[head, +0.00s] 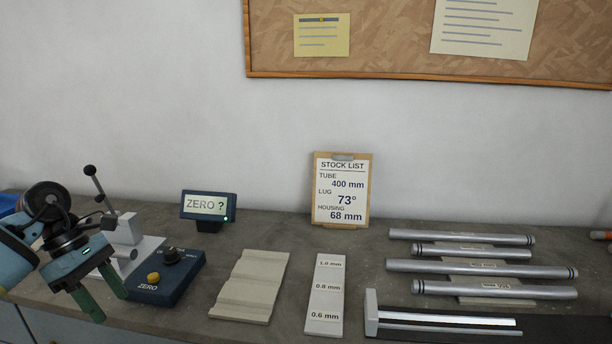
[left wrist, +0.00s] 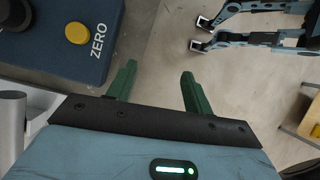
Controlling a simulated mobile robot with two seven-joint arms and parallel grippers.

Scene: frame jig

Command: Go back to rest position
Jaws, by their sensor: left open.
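My left gripper (head: 110,307) is at the far left of the head view, over the bench's front left part. Its two green fingers are apart and point down, with nothing between them. In the left wrist view the open fingers (left wrist: 159,73) show against the floor. The blue control box (head: 166,278) with a yellow ZERO button (head: 153,277) and a dark knob stands just right of the gripper. The box also shows at the top left of the left wrist view (left wrist: 60,55), apart from the fingers. My right gripper shows in neither view.
A small display (head: 209,206) reads "ZERO ?". A lever device on a pale base (head: 125,232) stands behind my gripper. A ridged plate (head: 250,286), a thickness strip (head: 325,295), several metal tubes (head: 480,268) and a rail (head: 445,322) lie to the right.

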